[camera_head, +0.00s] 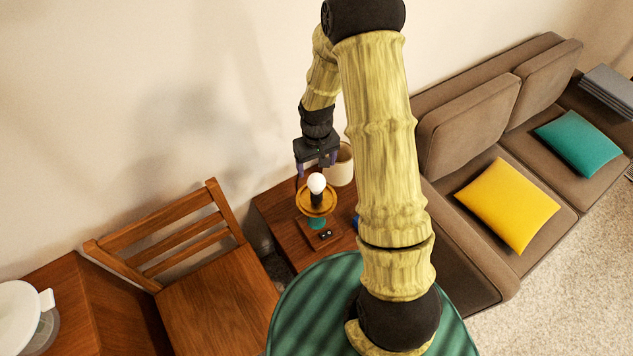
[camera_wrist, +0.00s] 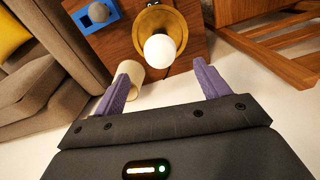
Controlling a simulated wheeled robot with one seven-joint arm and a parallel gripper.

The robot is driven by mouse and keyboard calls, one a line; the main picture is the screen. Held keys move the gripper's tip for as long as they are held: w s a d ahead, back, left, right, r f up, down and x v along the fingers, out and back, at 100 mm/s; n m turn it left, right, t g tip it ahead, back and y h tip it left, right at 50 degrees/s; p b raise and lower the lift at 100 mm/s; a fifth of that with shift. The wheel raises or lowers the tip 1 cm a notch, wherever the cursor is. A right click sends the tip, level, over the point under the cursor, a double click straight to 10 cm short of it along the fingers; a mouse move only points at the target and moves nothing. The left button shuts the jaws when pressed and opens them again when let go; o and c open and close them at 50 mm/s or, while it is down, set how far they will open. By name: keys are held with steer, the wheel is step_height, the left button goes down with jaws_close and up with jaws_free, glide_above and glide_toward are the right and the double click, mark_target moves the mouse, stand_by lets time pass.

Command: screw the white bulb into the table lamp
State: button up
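The white bulb (camera_head: 316,183) stands upright at the top of the table lamp (camera_head: 317,203), over its dark socket. The lamp has an amber dish-like shade and a green base. In the wrist view the bulb (camera_wrist: 160,51) hides the socket in front of the amber shade (camera_wrist: 151,18), so I cannot tell how deep it sits. My gripper (camera_head: 317,167) is just above and behind the bulb in the head view. In the wrist view my gripper (camera_wrist: 160,68) is open, its two purple fingers wide apart, with nothing held between them.
A cream cylinder (camera_head: 341,166) stands close behind the lamp on the small wooden table (camera_head: 283,222). A blue tray (camera_wrist: 88,27) with a grey bulb (camera_wrist: 98,12) lies beside the lamp. A wooden chair (camera_head: 216,300) and a brown sofa (camera_head: 470,125) flank the table.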

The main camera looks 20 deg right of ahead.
mark_target(317, 185)
step_height(317, 185, down, 11)
steer(key=shift+r+p, duration=0.1)
steer(key=shift+p, duration=0.8)
steer(key=c, duration=1)
steer(key=m, duration=0.3)
steer(key=shift+m+b, duration=0.3)
steer(key=shift+b, duration=0.05)
steer(key=shift+m, duration=0.3)
steer(key=m, duration=0.3)
steer(key=shift+m, duration=0.4)
